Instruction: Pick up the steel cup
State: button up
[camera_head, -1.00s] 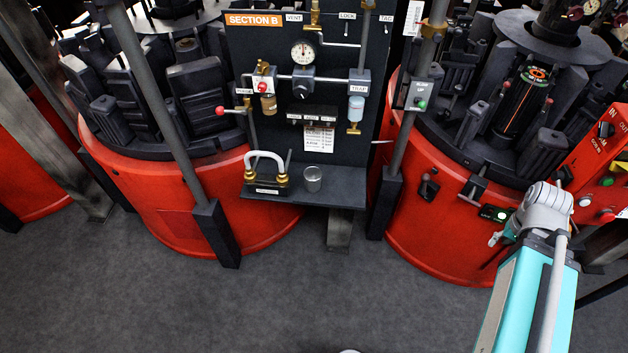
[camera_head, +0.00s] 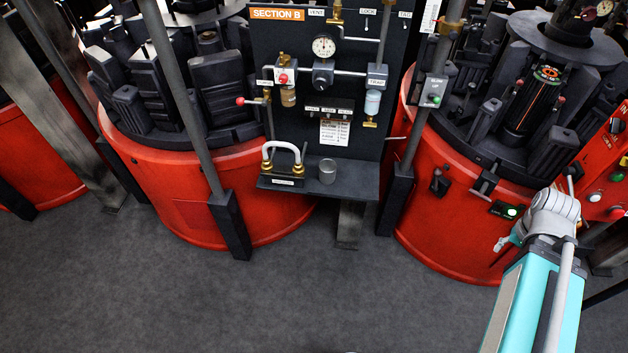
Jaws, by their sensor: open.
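The steel cup (camera_head: 327,171) is a small grey metal cylinder. It stands upright on the dark shelf (camera_head: 350,187) below the panel marked Section B, to the right of a white looped hose with brass fittings (camera_head: 283,160). Nothing touches the cup. My arm, teal with grey joints, reaches up from the lower right, well apart from the cup. I cannot make out my gripper's fingers in this view.
The dark panel (camera_head: 350,80) rises behind the shelf with a gauge, pipes and valves. Red rotary moulds (camera_head: 180,195) stand on both sides, with slanted grey posts in front. A red control box (camera_head: 608,165) is at the right. The grey floor (camera_head: 300,300) in front is clear.

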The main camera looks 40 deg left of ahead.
aim_at(327, 167)
jog(key=k, duration=1.75)
jog(key=u, duration=0.95)
jog(key=i, duration=1)
jog(key=z, duration=0.05)
